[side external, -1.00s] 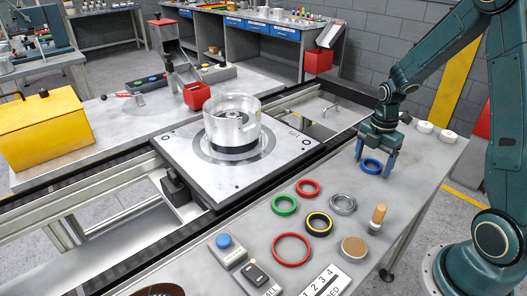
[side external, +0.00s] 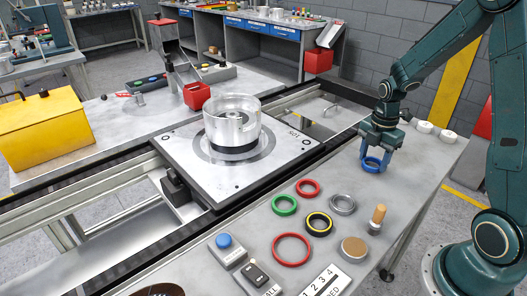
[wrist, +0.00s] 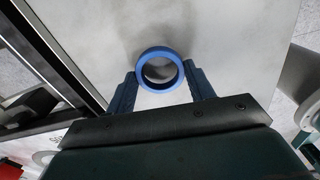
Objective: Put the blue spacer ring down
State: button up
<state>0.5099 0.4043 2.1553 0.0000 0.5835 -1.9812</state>
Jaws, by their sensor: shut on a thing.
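The blue spacer ring (side external: 373,170) is at the right part of the near grey bench in the side view. My gripper (side external: 375,161) points down and is shut on the ring, with one finger on each side of it. In the wrist view, the blue ring (wrist: 160,89) lies between the two fingertips of my gripper (wrist: 161,72), its open middle showing the grey surface below. Whether the ring touches the bench or hangs just above it I cannot tell.
Red, green, yellow-black and silver rings lie left of my gripper, with a wooden-handled peg (side external: 378,216) nearby. White round parts (side external: 425,127) sit behind. A pallet (side external: 292,148) carries a metal housing (side external: 231,117). The bench right around the blue ring is clear.

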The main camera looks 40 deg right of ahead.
notch_tip(320, 180, up, 19)
jog(key=shift+r, duration=0.15)
dwell(0.5)
jog(key=shift+w, duration=0.1)
dwell(0.4)
jog(key=shift+w+a+f+m, duration=1.7)
jog(key=shift+a+f+m, duration=0.6)
jog(key=shift+a+m, duration=0.6)
jog(key=shift+w+a+f+m, duration=1.75)
jog(key=shift+a+f+m, duration=0.5)
jog(key=shift+a+m, duration=0.65)
jog(key=shift+w+a+f+m, duration=1.7)
jog(key=shift+a+f+m, duration=0.75)
jog(key=shift+a, duration=0.7)
jog(key=shift+r, duration=0.15)
jog(key=shift+a, duration=0.1)
